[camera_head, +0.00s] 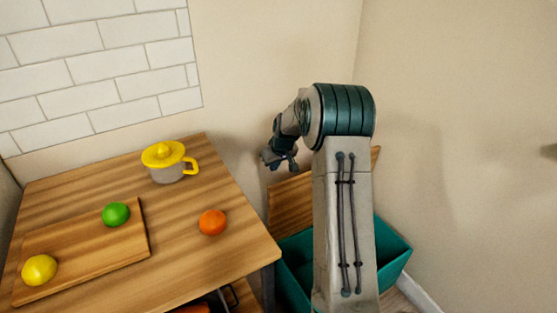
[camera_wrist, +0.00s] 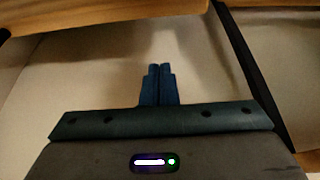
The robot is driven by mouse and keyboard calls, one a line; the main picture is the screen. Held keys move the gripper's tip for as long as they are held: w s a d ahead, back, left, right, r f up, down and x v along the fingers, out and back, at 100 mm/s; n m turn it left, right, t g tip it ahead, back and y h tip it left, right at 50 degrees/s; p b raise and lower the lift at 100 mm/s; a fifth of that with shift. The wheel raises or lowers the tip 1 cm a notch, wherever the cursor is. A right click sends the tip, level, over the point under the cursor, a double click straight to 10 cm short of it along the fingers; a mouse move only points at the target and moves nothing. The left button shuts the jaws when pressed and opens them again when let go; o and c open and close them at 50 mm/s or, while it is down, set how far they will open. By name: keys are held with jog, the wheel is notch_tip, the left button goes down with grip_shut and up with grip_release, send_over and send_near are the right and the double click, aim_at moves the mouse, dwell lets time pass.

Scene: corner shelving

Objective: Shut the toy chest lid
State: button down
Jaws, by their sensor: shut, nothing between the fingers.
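The toy chest (camera_head: 393,262) is a teal box on the floor in the corner, right of the table. Its wooden lid (camera_head: 291,201) stands raised at the back, and the chest is open. My arm hides much of the chest and lid. My gripper (camera_head: 278,163) is above the lid's upper left part, near the wall, in the head view. In the wrist view my gripper (camera_wrist: 158,68) has its two fingers together and empty, in front of a pale surface. Whether it touches the lid cannot be told.
A wooden table (camera_head: 185,279) stands at the left, its corner close to the chest. On it are a yellow-lidded pot (camera_head: 168,163), an orange (camera_head: 212,222) and a cutting board (camera_head: 84,257) with a lime (camera_head: 115,214) and a lemon (camera_head: 39,269). Walls close in behind and at right.

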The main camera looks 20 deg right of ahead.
jog(key=shift+s+d+f+b, duration=0.15)
jog(key=shift+s+f, duration=0.45)
jog(key=shift+s, duration=0.2)
jog(key=shift+s+d+f+b, duration=0.1)
jog(key=shift+s+f+b, duration=0.05)
jog(key=shift+s+f, duration=0.5)
jog(key=shift+s, duration=0.2)
